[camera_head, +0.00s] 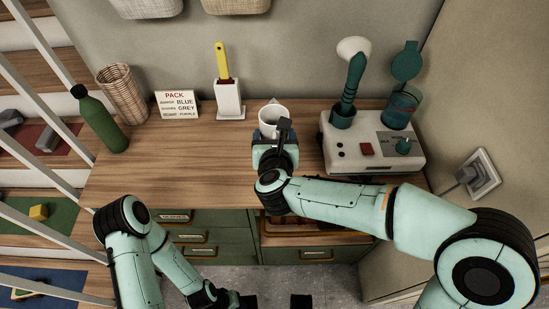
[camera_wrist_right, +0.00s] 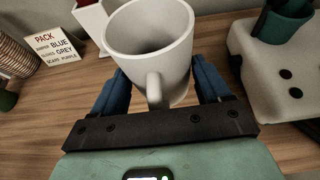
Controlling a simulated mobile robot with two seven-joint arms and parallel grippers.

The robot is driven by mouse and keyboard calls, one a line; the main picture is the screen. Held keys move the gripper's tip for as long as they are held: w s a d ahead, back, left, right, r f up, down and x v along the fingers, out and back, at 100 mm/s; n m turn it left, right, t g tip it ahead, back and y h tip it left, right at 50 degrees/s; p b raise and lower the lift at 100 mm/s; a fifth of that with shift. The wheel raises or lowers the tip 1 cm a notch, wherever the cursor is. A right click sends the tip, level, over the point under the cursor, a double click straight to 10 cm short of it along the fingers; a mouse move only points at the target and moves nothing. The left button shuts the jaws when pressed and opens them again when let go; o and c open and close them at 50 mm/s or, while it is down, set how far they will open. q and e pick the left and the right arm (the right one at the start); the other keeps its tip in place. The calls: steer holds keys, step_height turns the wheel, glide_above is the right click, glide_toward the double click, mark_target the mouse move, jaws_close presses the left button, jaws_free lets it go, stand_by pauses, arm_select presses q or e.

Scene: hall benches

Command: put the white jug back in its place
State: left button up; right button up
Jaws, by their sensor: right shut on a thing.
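The white jug (camera_head: 272,114) is upright over the back middle of the wooden bench. My right gripper (camera_head: 274,134) is shut on it, and my wrist hides its lower front. In the right wrist view the white jug (camera_wrist_right: 150,42) stands between two blue fingers (camera_wrist_right: 162,88), its handle towards my palm and its mouth open upward. I cannot tell whether its base touches the bench.
A grey appliance (camera_head: 340,150) with green parts stands right of the jug. A white holder (camera_head: 229,100) with a yellow-handled tool, a PACK sign (camera_head: 177,104), a wicker basket (camera_head: 122,94) and a green bottle (camera_head: 100,120) stand left. The bench's left middle (camera_head: 170,170) is clear. A drawer (camera_head: 310,233) appears open.

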step_height(320, 180, down, 8)
steer(key=shift+f+b, duration=0.1)
steer(key=shift+b, duration=0.4)
steer(key=shift+f+b, duration=0.2)
steer(key=shift+b, duration=0.1)
steer(key=o, duration=1.3)
steer(key=shift+c, duration=0.2)
steer(key=shift+r+p, duration=0.25)
steer(key=shift+p, duration=0.1)
steer(key=v, duration=1.2)
